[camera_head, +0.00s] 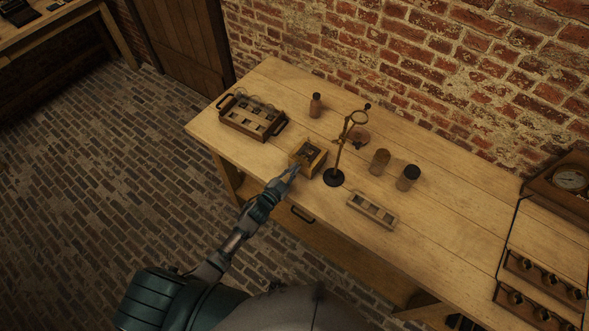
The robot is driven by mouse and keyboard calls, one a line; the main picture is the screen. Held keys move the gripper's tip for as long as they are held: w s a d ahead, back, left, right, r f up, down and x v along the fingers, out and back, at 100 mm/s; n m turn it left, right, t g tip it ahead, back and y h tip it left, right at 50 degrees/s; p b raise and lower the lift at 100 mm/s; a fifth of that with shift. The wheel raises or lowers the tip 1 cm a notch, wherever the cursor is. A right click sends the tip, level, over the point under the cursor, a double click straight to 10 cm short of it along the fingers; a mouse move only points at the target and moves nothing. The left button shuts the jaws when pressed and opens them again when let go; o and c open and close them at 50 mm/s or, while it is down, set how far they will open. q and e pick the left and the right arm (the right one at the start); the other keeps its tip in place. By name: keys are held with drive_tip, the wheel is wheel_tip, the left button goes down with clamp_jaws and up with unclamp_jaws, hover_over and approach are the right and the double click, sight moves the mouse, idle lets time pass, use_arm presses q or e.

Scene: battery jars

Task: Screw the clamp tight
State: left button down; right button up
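My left gripper (293,169) reaches over the table's front edge to the near left side of a small wooden box (315,169). Its fingertips are at or close to the box; touching or apart is hard to tell. The fingers look close together, but they are too small and dark to tell open from shut. Small dark parts (308,151) show on top of the box; I cannot tell which part is the clamp. A brass stand (341,152) with a ring on top and a dark round base is upright just right of the box. My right gripper is out of view.
On the wooden table (440,230) are a tray with handles holding jars (250,117), a small brown bottle (315,106), two dark-topped jars (379,162) (408,177) and a slotted wooden rack (371,210). A gauge cabinet (570,182) stands far right. The brick wall is behind.

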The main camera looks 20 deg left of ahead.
use_arm(q)
drive_tip(key=shift+s+d+f, duration=0.1)
drive_tip(key=shift+d+f, duration=0.05)
drive_tip(key=shift+f, duration=0.05)
drive_tip(key=shift+r, duration=0.1)
drive_tip(key=shift+r+n+p, duration=0.1)
drive_tip(key=shift+n+p, duration=0.5)
drive_tip(key=shift+n, duration=0.2)
drive_tip(key=shift+a+n+p, duration=0.25)
drive_tip(key=shift+n+p, duration=0.05)
drive_tip(key=shift+n, duration=0.2)
drive_tip(key=shift+a+n, duration=0.1)
drive_tip(key=shift+n, duration=0.3)
drive_tip(key=shift+w, duration=0.2)
drive_tip(key=c, duration=1.3)
unclamp_jaws()
drive_tip(key=shift+c, duration=0.2)
drive_tip(key=shift+w+d, duration=0.15)
drive_tip(key=shift+d, duration=0.05)
drive_tip(key=v, duration=1.2)
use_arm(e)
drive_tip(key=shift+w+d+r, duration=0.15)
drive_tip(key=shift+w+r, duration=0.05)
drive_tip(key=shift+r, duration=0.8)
